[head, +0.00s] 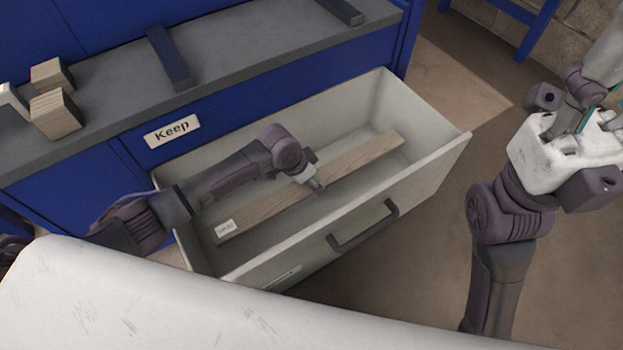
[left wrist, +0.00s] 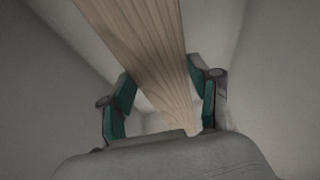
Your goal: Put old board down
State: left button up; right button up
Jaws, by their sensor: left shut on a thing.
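The old board is a long, narrow wooden board (head: 359,160) with a small white label at its near left end. It lies lengthwise inside the open grey drawer (head: 437,160), at or just above the drawer floor; I cannot tell if it touches. My left gripper (head: 313,183) reaches down into the drawer and is shut on the board near its middle. In the left wrist view the board (left wrist: 145,45) runs between the two teal-padded fingers (left wrist: 160,100). My right gripper (head: 590,118) is at the right edge, away from the drawer, its fingertips unclear.
The drawer is pulled out of a blue cabinet (head: 275,85) with a "Keep" sign (head: 171,131). Wooden blocks (head: 55,112) and dark bars (head: 170,57) are on the grey top. Drawer walls surround the board closely. A white surface (head: 150,300) fills the front.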

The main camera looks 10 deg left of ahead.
pick_arm(q)
jog(key=shift+f, duration=0.5)
jog(key=shift+f, duration=0.1)
jog(key=o, duration=1.4)
